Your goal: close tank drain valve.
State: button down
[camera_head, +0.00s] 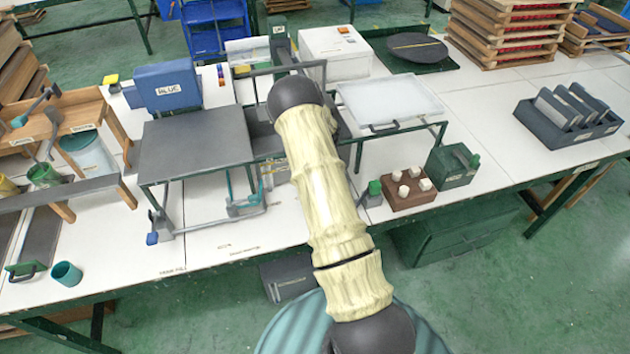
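A blue box-shaped tank labelled BLUE (168,86) stands at the back left of the white table. A grey flat plate on green legs (195,140) is in front of it. Below the plate's front edge runs a low grey bar with a blue end (152,239) and a teal lever-like part (243,206). A pale teal round vessel (88,153) sits under the wooden stand at left. I cannot tell which part is the drain valve, or whether it is open. My arm rises through the middle; my gripper cannot be made out.
The wooden stand (85,110) with grey levers is at left. A teal cup (66,273) stands near the front left edge. A white tray (388,98), a brown block with white knobs (408,190) and a green box (452,166) are right of my arm. A dark rack (568,115) stands far right.

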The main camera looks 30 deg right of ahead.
jog(key=shift+w, duration=0.1)
dwell(0.4)
jog(key=c, duration=1.3)
grip_release()
notch_tip(320, 180, up, 18)
jog(key=b, duration=0.2)
jog(key=shift+f+b, duration=0.25)
jog(key=shift+b, duration=0.15)
